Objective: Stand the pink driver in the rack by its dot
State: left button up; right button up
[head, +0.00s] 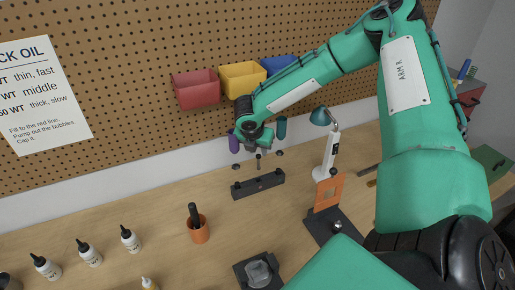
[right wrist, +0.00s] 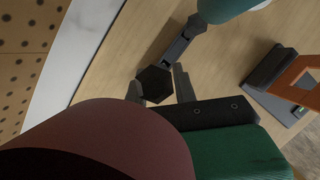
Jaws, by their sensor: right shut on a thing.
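The dark rack (head: 270,182) lies on the bench near the wall. My right gripper (head: 258,146) is above its middle, shut on a driver; only a short grey shaft (head: 258,162) shows below the fingers, pointing down at the rack. In the right wrist view a black hexagonal collar (right wrist: 155,84) sits between the fingers, and a dark maroon rounded shape (right wrist: 110,135) in front appears to be the pink driver's handle in shadow. I cannot tell whether the tip is in the rack. The dots are not readable. My left gripper is out of view.
A purple-handled driver (head: 234,143) and a teal-handled driver (head: 281,127) stand close on either side of the gripper.

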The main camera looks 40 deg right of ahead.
jog(key=shift+s+f+b, duration=0.15)
jog(key=shift+f+b, duration=0.2)
jog(key=shift+f, duration=0.2)
notch_tip(320, 180, down, 2)
jog(key=shift+f+b, duration=0.1)
jog(key=shift+b, duration=0.7)
jog(key=shift+f+b, duration=2)
jog(key=shift+f, duration=0.55)
jog(key=o, duration=1.1)
jog(key=shift+c, duration=0.2)
notch_tip(320, 180, up, 13)
jog(key=b, duration=0.2)
send_over(258, 168)
jog(key=s+a, duration=0.3)
jog(key=a, duration=0.2)
jog(key=shift+w+f, duration=0.1)
jog(key=shift+w, duration=0.05)
